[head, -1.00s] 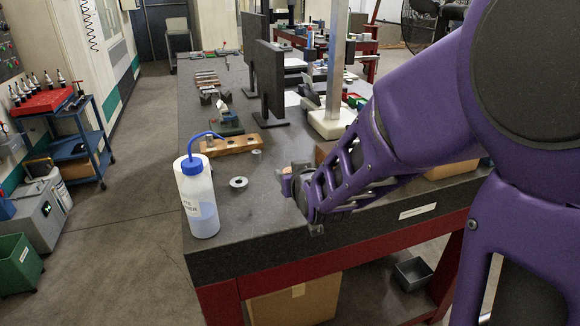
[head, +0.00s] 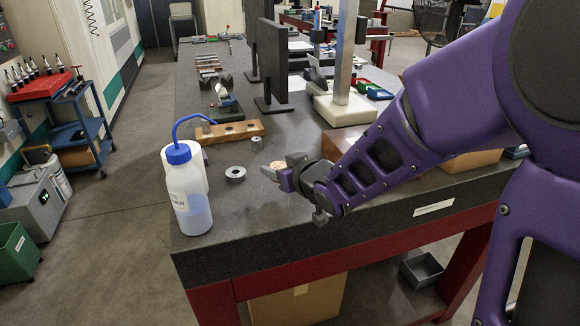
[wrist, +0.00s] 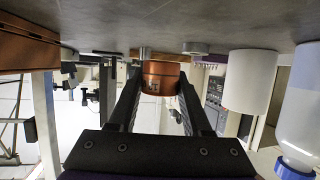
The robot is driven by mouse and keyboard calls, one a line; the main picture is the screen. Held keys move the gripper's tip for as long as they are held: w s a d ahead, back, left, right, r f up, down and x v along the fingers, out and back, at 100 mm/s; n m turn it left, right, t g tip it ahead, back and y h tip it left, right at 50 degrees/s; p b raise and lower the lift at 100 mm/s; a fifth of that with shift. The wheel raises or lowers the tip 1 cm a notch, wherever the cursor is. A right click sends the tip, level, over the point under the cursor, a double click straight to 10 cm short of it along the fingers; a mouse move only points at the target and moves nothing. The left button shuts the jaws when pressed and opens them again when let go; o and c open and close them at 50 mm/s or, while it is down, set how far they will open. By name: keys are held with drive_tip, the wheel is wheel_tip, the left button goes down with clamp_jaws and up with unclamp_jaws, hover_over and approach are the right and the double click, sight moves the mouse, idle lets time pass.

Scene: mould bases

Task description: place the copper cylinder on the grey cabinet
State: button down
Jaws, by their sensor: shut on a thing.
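The copper cylinder (head: 278,165) is short and round, with its bright top showing between the fingertips of my gripper (head: 280,174). In the wrist view the copper cylinder (wrist: 160,78) sits between the two dark fingers, and my gripper (wrist: 160,96) is shut on it. It is over the near part of the dark table; I cannot tell whether it touches the surface. A low grey box-shaped unit (head: 45,208) stands on the floor at the left; I cannot tell whether it is the grey cabinet.
A wash bottle (head: 187,195) and a steel ring (head: 235,173) stand left of my gripper on the dark table (head: 290,222). A wooden block (head: 230,132) lies behind.

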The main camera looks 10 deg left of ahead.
sight(279, 192)
drive_tip(key=shift+f+b, duration=0.5)
drive_tip(key=shift+f, duration=1.3)
drive_tip(key=shift+f, duration=0.2)
drive_tip(key=shift+c, duration=1.7)
unclamp_jaws()
